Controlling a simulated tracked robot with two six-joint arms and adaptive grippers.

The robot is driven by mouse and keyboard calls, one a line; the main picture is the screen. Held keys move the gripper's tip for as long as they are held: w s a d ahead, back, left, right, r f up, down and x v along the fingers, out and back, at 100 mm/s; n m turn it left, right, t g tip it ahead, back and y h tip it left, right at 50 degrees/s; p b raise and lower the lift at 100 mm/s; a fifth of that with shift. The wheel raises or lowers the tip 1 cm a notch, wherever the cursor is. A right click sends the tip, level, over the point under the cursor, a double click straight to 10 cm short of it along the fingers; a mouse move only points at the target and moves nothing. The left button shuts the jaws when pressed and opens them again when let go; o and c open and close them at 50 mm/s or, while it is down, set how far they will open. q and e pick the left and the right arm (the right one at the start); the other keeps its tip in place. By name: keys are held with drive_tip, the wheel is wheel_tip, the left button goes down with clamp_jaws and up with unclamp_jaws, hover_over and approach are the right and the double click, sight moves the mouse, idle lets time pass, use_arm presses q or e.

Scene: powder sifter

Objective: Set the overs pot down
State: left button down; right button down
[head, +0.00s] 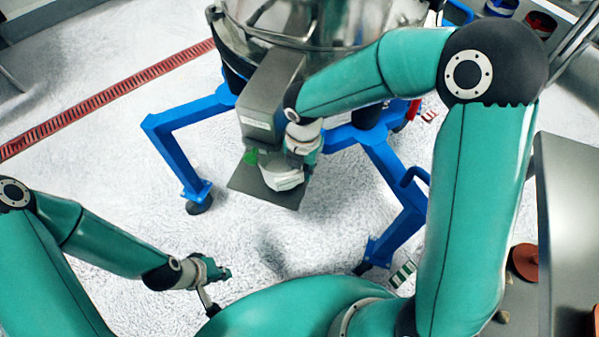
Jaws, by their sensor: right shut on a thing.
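The overs pot (284,181) is a small pale, rounded vessel below the sifter's grey spout box, over a flat dark plate (247,184). I cannot tell if its base touches the plate. My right gripper (298,158) comes down from above and is shut on the pot, hiding part of it. My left gripper (221,273) is at the lower left, away from the pot, and its fingers are too small to tell open from shut. A thin metallic piece shows just below it.
The sifter (275,90) stands on blue legs (180,155) around the plate. A grey bench (570,220) is at the right, with reddish-brown round things (524,262) beside it. A red floor grating (105,97) runs at upper left. The pale floor at left is clear.

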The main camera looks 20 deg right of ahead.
drive_tip(key=f, duration=0.3)
drive_tip(key=shift+w+a+f+b, duration=0.1)
drive_tip(key=shift+w+f+b, duration=0.2)
drive_tip(key=shift+b, duration=0.1)
drive_tip(key=c, duration=1)
unclamp_jaws()
wheel_tip(320, 180, up, 12)
drive_tip(key=shift+r+p, duration=0.1)
drive_tip(key=shift+p, duration=1.1)
